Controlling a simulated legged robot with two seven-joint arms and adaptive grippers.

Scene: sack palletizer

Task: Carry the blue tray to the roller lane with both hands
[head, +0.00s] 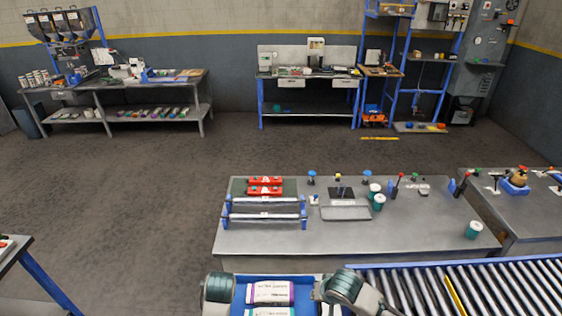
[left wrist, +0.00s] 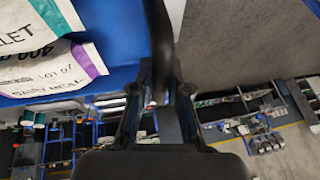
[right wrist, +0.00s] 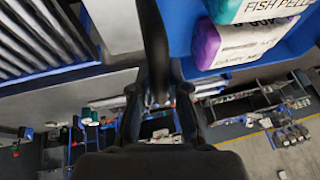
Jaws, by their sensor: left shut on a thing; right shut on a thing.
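The blue tray (head: 308,294) is at the bottom centre of the head view, in front of the grey bench. It holds a purple-marked sack (head: 270,291) and a teal-marked sack (head: 270,311). My left gripper (head: 219,291) is shut on the tray's left side; the blue tray wall (left wrist: 118,78) shows beside its fingers in the left wrist view. My right gripper (head: 338,287) is shut on the right side; the tray (right wrist: 285,48) fills the upper right of the right wrist view. The roller lane (head: 480,285) lies right of the tray. The tray's near edge is out of view.
The grey bench (head: 350,232) stands just beyond the tray, with a blue-framed fixture (head: 265,213), teal-lidded cups (head: 378,203) and small tools. Another table (head: 15,248) stands at the left edge. Open floor (head: 120,200) lies between them.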

